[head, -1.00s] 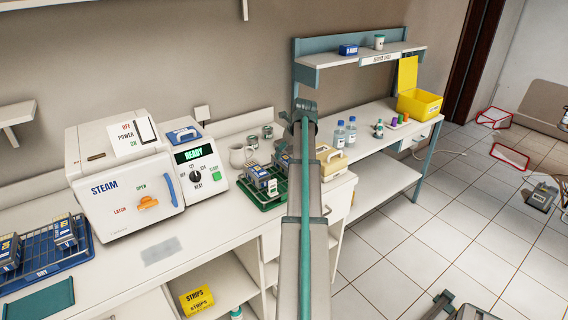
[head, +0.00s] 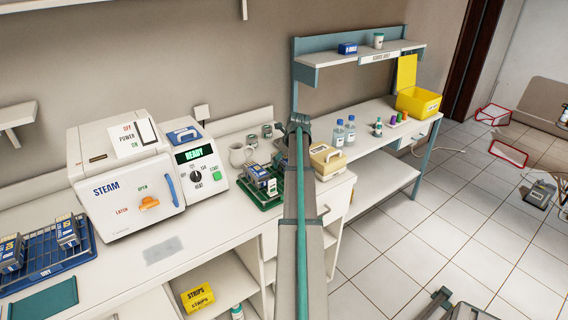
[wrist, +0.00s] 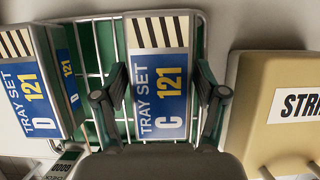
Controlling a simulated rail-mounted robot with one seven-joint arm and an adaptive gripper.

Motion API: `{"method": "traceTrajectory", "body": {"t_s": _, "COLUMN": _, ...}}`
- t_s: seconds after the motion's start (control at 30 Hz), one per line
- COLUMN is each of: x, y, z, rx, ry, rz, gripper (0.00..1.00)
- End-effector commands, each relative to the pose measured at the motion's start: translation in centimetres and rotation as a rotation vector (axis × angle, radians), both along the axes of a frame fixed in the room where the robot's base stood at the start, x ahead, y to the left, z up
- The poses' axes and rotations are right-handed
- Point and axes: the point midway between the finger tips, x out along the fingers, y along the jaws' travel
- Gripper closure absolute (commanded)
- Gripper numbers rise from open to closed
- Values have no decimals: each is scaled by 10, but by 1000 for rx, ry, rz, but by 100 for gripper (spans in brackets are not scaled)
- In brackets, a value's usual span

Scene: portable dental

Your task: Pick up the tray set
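In the wrist view, the tray set C 121 box (wrist: 160,100), white and blue with a striped end, lies between the two fingers of my gripper (wrist: 163,75). The fingers are apart, one along each long side, and a narrow gap seems to show at the right side. Tray set D 121 (wrist: 35,95) is at the left, next to the left finger. Both boxes are in a green wire rack (wrist: 97,45).
A beige box with a handle (head: 327,161) stands close to the right of the rack, and it also shows in the wrist view (wrist: 255,100).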

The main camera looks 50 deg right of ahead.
Motion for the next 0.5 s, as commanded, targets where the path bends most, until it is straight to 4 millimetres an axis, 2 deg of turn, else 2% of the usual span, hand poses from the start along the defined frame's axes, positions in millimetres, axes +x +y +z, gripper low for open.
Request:
{"method": "traceTrajectory", "body": {"t_s": 0.03, "x": 0, "y": 0, "z": 0, "rx": 0, "ry": 0, "rz": 0, "gripper": 44}}
{"method": "traceTrajectory", "body": {"t_s": 0.3, "x": 0, "y": 0, "z": 0, "rx": 0, "ry": 0, "rz": 0, "gripper": 89}}
{"method": "traceTrajectory", "body": {"t_s": 0.5, "x": 0, "y": 0, "z": 1, "rx": 0, "ry": -1, "rz": 0, "gripper": 89}}
